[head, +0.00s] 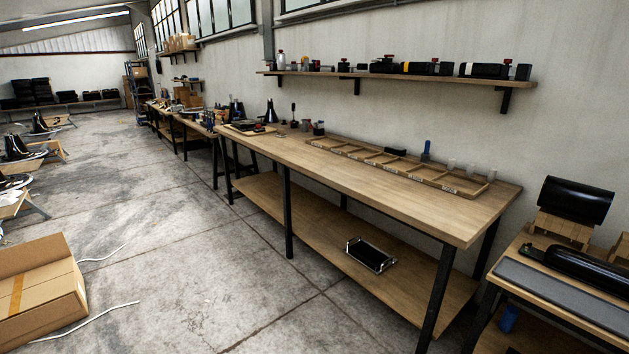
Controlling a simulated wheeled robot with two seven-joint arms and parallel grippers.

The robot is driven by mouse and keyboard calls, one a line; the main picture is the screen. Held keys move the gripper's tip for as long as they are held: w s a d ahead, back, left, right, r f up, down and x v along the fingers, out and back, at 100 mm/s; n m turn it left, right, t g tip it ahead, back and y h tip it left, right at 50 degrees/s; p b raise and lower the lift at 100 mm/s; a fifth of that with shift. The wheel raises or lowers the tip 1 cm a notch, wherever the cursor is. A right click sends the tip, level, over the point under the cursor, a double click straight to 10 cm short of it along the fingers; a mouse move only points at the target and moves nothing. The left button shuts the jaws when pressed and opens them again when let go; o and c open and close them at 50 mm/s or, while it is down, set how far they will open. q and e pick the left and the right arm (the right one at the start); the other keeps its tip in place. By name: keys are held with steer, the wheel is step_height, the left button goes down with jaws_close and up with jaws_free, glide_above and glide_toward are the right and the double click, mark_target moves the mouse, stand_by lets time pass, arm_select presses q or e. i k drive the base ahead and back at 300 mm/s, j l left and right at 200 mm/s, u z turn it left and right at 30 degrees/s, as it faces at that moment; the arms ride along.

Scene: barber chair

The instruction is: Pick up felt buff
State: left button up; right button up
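I cannot pick out a felt buff for certain. A long wooden workbench (400,206) stands along the wall. At its back right, behind a divided wooden tray (400,170), are a few small pale cylinders (471,169), too small to identify. A blue upright item (427,150) stands to their left. Several small dark and reddish items, including a dark-topped one (319,128), stand at the tray's left end. Neither of my grippers is in view.
A black metal-framed item (370,255) lies on the bench's lower shelf. A wall shelf (390,75) holds bottles and boxes. A second table (560,292) with black cylindrical parts is at right. The concrete floor between is mostly clear.

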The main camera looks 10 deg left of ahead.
mark_target(280, 132)
steer(key=i+j+u, duration=0.6)
steer(key=i+u, duration=0.2)
steer(key=i, duration=0.2)
steer(key=i+u, duration=0.35)
steer(key=i, duration=1.95)
steer(key=i+j+z, duration=0.15)
steer(key=i, duration=0.3)
steer(key=i+j+z, duration=0.15)
steer(key=i, duration=0.3)
steer(key=i+j+z, duration=0.15)
steer(key=i, duration=0.3)
steer(key=i+j+z, duration=0.15)
steer(key=i+z, duration=0.2)
steer(key=z, duration=0.15)
steer(key=i+j+z, duration=0.25)
steer(key=z, duration=0.25)
steer(key=i+j+z, duration=0.25)
steer(key=j+z, duration=0.2)
steer(key=i+j+z, duration=0.15)
steer(key=j+z, duration=0.35)
steer(key=l, duration=0.1)
